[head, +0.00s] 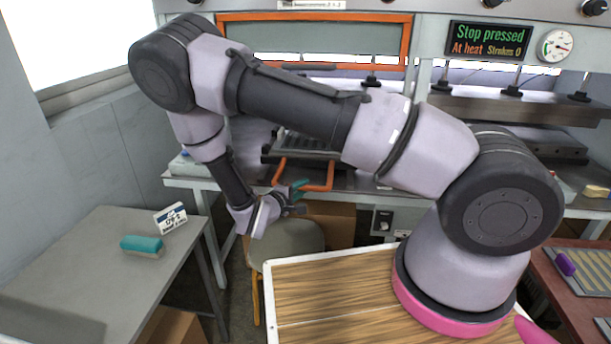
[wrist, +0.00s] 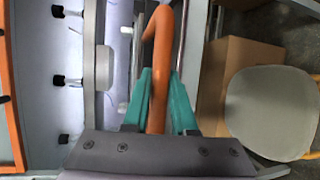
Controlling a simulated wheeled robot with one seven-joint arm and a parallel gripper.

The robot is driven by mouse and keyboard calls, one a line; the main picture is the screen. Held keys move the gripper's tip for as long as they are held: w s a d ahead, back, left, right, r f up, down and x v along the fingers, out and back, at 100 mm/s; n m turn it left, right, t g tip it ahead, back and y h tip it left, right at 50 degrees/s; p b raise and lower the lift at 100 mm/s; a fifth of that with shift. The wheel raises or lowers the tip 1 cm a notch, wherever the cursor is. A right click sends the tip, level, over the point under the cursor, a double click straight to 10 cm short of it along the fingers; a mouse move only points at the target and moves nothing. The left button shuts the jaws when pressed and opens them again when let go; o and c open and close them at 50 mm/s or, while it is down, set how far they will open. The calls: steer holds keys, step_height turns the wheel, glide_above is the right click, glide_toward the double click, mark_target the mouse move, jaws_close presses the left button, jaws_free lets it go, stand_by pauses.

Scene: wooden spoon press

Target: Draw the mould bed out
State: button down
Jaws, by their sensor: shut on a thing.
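The mould bed (head: 310,146) is a dark ribbed plate in the press, partly hidden behind my arm. An orange U-shaped handle (head: 320,188) sticks out from its front. In the wrist view, the teal fingers of my gripper (wrist: 160,85) are closed on both sides of the orange handle bar (wrist: 158,60). How far the bed sits out of the press is hard to tell.
An orange-framed guard (head: 411,45) is above the bed. A display (head: 489,40) reads "Stop pressed", "At heat", "Strokes 0". A stool (head: 290,240) stands below my gripper. A grey table (head: 90,255) at left holds a teal brush (head: 142,246) and a small sign (head: 170,218).

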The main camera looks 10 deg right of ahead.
steer(key=s+a, duration=0.4)
steer(key=s, duration=0.8)
